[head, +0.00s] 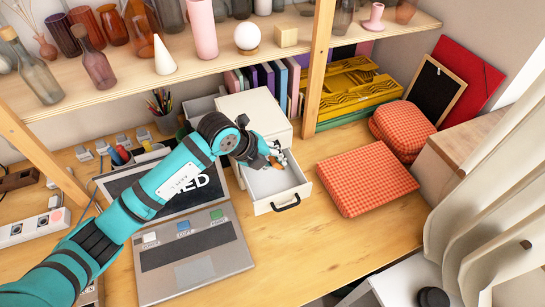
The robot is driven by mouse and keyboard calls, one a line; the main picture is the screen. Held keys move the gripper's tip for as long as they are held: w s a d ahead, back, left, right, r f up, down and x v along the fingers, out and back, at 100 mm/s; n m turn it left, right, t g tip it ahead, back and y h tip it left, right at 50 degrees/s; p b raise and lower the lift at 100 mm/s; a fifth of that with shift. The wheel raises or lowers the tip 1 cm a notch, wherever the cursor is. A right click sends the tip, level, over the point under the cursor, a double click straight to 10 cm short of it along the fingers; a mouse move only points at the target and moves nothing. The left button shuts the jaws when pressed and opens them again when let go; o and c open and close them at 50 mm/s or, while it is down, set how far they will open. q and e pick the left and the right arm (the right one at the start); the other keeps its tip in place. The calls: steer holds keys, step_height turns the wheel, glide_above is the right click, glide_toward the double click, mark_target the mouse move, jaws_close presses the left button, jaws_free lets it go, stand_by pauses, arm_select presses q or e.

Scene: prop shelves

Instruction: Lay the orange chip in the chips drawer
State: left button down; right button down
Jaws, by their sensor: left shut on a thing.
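The white drawer (263,208) with a black handle is pulled open from a small white cabinet (253,105) on the wooden desk. The bare part of its floor that shows is empty. My left gripper (279,160) is over the back of the open drawer and shut on a small orange thing (274,163), which looks like the orange chip. The gripper covers most of it, and I cannot tell whether it touches the drawer floor. My right gripper is not in view.
An open laptop (195,255) with white, blue and green squares lies left of the drawer, under my left arm. A red checked cushion (366,178) lies right of the drawer. A shelf (130,77) with vases hangs above.

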arm_select(q)
step_height(320, 180, down, 2)
steer(key=shift+f+b, duration=0.1)
steer(key=shift+b, duration=0.5)
steer(key=shift+f+b, duration=1.5)
steer(key=shift+f, duration=0.6)
steer(key=c, duration=1.2)
jaws_free()
steer(key=shift+o, duration=0.2)
steer(key=shift+a+r, duration=0.1)
steer(key=v, duration=1.2)
steer(key=shift+s, duration=0.1)
